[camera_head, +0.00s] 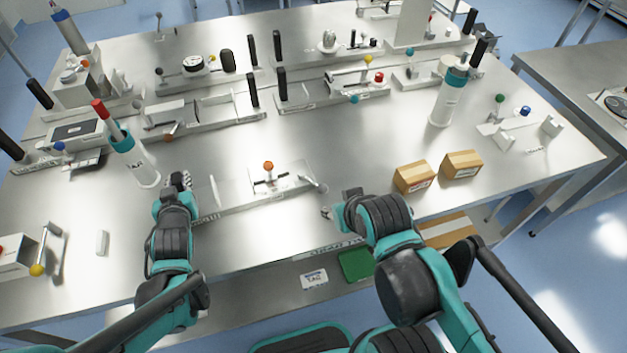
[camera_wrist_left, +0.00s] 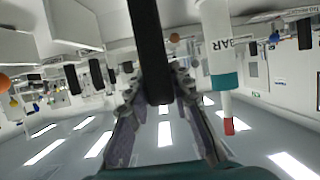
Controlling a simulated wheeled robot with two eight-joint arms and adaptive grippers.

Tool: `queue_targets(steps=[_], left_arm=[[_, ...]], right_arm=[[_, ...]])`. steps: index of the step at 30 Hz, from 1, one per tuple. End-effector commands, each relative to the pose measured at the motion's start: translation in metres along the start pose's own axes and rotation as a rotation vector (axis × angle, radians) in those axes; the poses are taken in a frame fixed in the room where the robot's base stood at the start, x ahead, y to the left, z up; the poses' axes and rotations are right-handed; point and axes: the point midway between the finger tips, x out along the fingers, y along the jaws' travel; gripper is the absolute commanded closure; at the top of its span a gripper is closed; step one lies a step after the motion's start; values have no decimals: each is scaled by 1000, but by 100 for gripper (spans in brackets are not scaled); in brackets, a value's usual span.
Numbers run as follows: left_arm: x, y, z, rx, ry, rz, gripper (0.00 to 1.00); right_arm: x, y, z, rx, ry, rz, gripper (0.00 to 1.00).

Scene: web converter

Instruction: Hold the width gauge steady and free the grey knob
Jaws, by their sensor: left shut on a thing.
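A metal fixture (camera_head: 240,203) at the front middle of the table looks like the width gauge. It has an upright plate, an orange ball (camera_head: 268,166) and a small grey knob-like part (camera_head: 321,188) at its right end. My left gripper (camera_head: 181,181) is at the fixture's left end. In the left wrist view its fingers (camera_wrist_left: 158,98) are closed around a black upright handle (camera_wrist_left: 148,40); the head view hides this handle behind the gripper. My right gripper (camera_head: 338,203) is just in front of the grey part, apparently apart from it; its jaw opening is unclear.
A white bottle (camera_head: 143,169) with a teal collar and red top stands close behind my left gripper. Two cardboard boxes (camera_head: 414,178) (camera_head: 462,164) stand right of my right gripper. Several similar fixtures fill the back. Bare table lies between them and the front fixture.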

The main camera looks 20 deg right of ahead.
Motion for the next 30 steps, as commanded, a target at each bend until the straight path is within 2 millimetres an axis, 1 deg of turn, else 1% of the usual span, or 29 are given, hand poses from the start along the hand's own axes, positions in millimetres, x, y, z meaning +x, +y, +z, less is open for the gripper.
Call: queue_targets(steps=[11,22,30], left_arm=[[0,0,0,-3,1,1,100],[2,0,7,-2,-3,0,100],[2,1,8,-3,-4,1,100]], right_arm=[[0,0,0,0,0,0,60],[6,0,4,0,0,0,60],[6,0,4,0,0,0,60]])
